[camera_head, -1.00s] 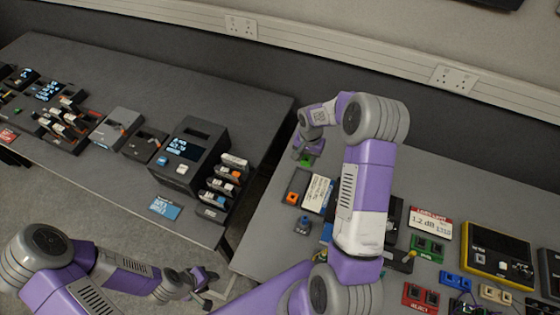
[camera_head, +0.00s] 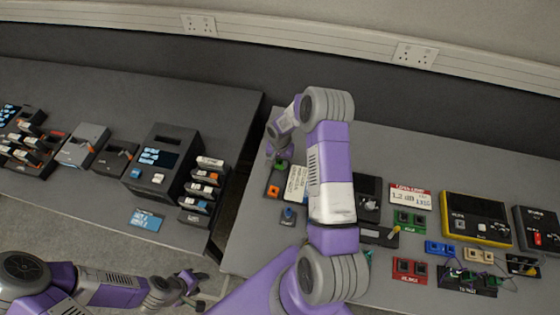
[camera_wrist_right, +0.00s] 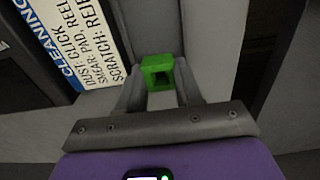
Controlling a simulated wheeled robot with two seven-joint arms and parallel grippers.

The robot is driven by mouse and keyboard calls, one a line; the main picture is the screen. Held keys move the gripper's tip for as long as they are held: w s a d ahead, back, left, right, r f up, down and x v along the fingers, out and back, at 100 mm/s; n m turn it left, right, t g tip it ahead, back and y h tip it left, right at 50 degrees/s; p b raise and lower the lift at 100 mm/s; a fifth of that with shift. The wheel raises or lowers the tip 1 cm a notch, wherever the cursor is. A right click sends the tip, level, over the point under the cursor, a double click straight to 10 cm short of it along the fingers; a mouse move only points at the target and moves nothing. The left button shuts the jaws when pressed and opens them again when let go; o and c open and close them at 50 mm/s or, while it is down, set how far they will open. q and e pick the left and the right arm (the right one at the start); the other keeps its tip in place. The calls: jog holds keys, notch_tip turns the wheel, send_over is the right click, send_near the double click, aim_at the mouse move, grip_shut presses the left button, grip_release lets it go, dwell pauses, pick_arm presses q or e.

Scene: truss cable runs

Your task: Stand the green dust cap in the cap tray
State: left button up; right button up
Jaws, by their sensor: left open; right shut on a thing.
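The green dust cap (camera_head: 281,167) is in my right gripper (camera_head: 279,161), above the left end of the right-hand table. In the right wrist view the cap (camera_wrist_right: 158,72) is a small green block with a dark opening, held between the fingertips. An orange cap (camera_head: 273,190) sits in a small dark holder just below the gripper in the head view; this may be the cap tray, but I cannot tell its full outline. I cannot tell whether the green cap touches anything beneath it. My left gripper (camera_head: 194,286) is open and empty, low over the gap between the tables.
Coloured connector blocks and a yellow meter (camera_head: 476,220) fill the right. A dark device (camera_head: 160,160) stands on the left table.

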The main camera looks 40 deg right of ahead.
aim_at(280, 164)
jog(key=shift+f+b, duration=0.6)
jog(key=shift+b, duration=0.15)
jog(key=o, duration=1)
jog(key=shift+r, duration=0.15)
jog(key=shift+r+p, duration=0.55)
jog(key=shift+p, duration=0.2)
notch_tip(280, 164, up, 12)
